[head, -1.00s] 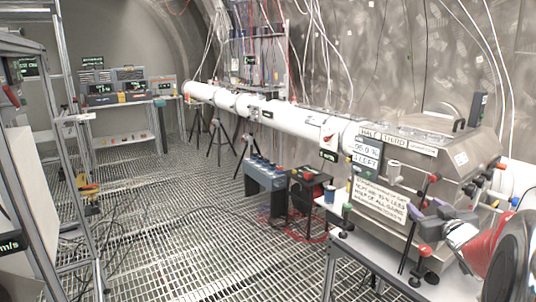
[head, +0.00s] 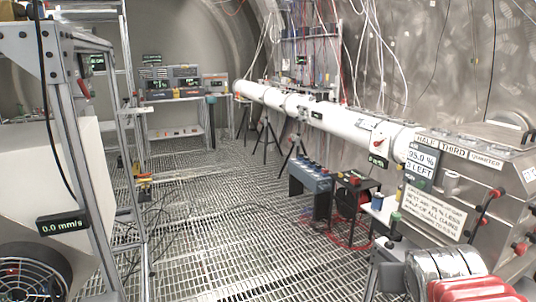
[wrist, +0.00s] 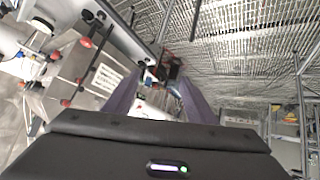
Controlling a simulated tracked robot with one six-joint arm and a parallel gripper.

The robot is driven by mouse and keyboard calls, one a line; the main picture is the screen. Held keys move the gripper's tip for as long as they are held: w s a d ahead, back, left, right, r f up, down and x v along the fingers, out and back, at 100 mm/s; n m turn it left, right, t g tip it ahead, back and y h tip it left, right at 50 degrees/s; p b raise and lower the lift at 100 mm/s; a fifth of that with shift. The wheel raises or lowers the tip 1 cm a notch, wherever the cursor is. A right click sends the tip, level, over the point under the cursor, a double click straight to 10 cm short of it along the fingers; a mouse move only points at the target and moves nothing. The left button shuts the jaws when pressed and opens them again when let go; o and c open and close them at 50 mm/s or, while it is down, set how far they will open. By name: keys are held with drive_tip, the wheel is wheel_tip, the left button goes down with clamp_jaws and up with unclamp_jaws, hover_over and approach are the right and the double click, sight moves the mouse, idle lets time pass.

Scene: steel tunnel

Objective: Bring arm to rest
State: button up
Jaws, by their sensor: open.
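My gripper (wrist: 157,92) shows in the wrist view with its two purple fingers apart and nothing visible between them. Part of my arm (head: 440,272), silver and red, shows at the lower right of the head view. My gripper itself is not visible there. The steel box (wrist: 72,70) with red knobs lies to the left of my fingers in the wrist view, where the scene looks rolled over. In the head view the same steel box (head: 478,190) stands at the right, beyond my arm. I cannot tell the gap between my fingers and the box.
A long white tube (head: 330,118) on tripods runs back from the box. A blue crate-like unit (head: 310,183) and a black and red unit (head: 354,196) stand below it. A metal frame (head: 80,150) stands close at left. The grated floor (head: 215,235) between is largely open.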

drive_tip(key=s+a+f+n+g+y, duration=0.2)
drive_tip(key=s+a+f+g+y, duration=0.1)
drive_tip(key=s+a, duration=0.9)
drive_tip(key=shift+a+f+y, duration=0.25)
drive_tip(key=shift+f+y, duration=0.05)
drive_tip(key=shift+f, duration=0.6)
drive_tip(key=shift+d, duration=0.15)
